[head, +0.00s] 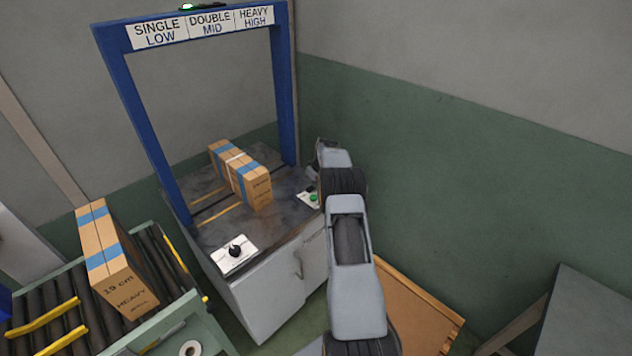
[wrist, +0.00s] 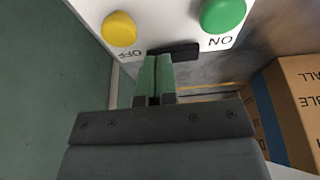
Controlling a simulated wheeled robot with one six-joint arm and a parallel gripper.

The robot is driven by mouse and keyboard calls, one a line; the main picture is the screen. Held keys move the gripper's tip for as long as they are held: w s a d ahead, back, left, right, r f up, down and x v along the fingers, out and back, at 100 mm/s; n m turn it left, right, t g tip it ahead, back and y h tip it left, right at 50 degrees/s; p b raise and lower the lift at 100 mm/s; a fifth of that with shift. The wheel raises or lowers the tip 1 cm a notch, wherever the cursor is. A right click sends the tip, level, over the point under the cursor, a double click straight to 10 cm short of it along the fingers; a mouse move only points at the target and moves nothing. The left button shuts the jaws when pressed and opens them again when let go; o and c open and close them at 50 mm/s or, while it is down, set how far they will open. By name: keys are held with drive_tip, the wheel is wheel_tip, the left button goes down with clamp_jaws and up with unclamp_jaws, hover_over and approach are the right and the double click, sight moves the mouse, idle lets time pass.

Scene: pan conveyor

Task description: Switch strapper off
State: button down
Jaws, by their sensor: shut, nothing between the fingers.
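The strapper is a blue arch (head: 135,110) over a grey cabinet (head: 265,295) with a dark worktop. A small green lamp (head: 187,7) glows on top of the arch. In the wrist view, a white panel carries a yellow button (wrist: 119,29) marked OFF and a green button (wrist: 222,14) marked ON. The green button (head: 313,197) also shows in the head view beside my arm. My gripper (wrist: 155,62) is shut and empty, its green fingertips just below and between the two buttons, nearer the yellow one. I cannot tell whether they touch the panel.
A strapped box (head: 240,172) stands on the worktop under the arch; part of a box (wrist: 295,105) shows in the wrist view. A white plate with a black dial (head: 235,250) is at the front corner. Another box (head: 115,260) sits on the roller conveyor (head: 165,275). A wall is close right.

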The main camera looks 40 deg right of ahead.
drive_tip(key=shift+f, duration=0.1)
drive_tip(key=shift+d+f+b, duration=0.1)
drive_tip(key=shift+f+b, duration=0.15)
drive_tip(key=shift+b, duration=0.3)
drive_tip(key=shift+r, duration=0.1)
drive_tip(key=shift+a, duration=0.2)
drive_tip(key=shift+s+a+r, duration=0.1)
drive_tip(key=shift+a+r, duration=0.15)
drive_tip(key=shift+a, duration=0.35)
drive_tip(key=shift+d+r, duration=0.1)
drive_tip(key=shift+r, duration=0.05)
